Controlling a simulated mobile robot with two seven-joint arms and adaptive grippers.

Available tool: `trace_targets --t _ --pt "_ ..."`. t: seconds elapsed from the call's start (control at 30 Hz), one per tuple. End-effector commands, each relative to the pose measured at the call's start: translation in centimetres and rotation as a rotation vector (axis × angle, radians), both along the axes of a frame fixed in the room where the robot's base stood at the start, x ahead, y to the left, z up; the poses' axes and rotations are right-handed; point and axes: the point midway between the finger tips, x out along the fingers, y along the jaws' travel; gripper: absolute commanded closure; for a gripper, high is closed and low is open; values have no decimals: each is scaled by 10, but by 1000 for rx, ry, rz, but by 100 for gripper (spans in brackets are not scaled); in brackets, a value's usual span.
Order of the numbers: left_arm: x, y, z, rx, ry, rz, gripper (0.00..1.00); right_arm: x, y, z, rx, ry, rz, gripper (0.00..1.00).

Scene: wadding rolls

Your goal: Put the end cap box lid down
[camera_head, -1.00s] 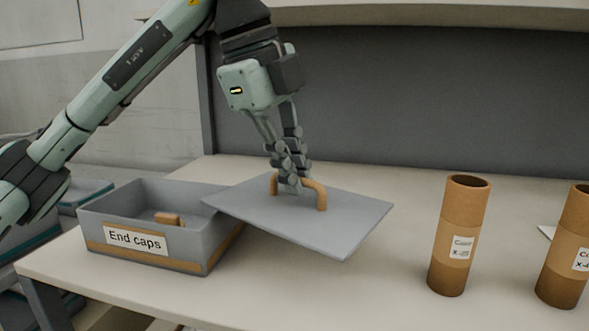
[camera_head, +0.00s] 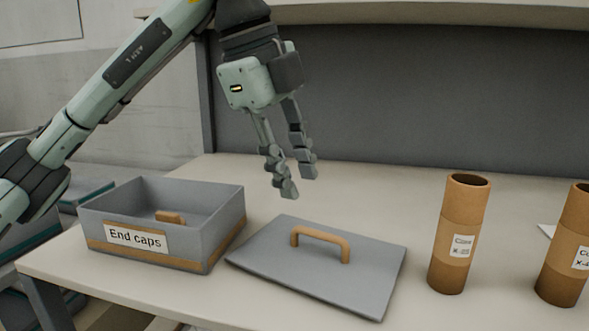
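The grey end cap box lid (camera_head: 312,270) lies on the table to the right of the box. Its tan handle (camera_head: 321,238) faces up. The grey end cap box (camera_head: 190,225), labelled "End caps", stands uncovered at the left, with a small brown piece (camera_head: 170,217) visible inside. My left gripper (camera_head: 299,186) is above and behind the lid's handle, apart from it, with its fingers spread and nothing between them. My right gripper does not show.
Two brown cardboard tubes with labels, one (camera_head: 461,222) right of the lid and another (camera_head: 566,255) at the right edge, stand upright on the pale table (camera_head: 400,190). A grey panel (camera_head: 420,100) rises behind. Bare table lies between the lid and the nearer tube.

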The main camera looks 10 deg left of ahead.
Motion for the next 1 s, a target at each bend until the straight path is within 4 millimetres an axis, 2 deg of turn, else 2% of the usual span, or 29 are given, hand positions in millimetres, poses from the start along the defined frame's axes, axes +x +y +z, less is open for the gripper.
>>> trace_targets --t 0.03,0.33,0.5,0.7,1.0 --pt "0 0 10 -2 -1 0 70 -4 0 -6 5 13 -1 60" --pt "-15 18 75 0 -5 3 70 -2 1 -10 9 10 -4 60" --pt "-21 26 103 0 -3 3 70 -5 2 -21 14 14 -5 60" --pt "-25 29 116 0 -1 0 70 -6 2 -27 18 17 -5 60" --pt "-26 30 117 0 0 0 70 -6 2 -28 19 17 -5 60"
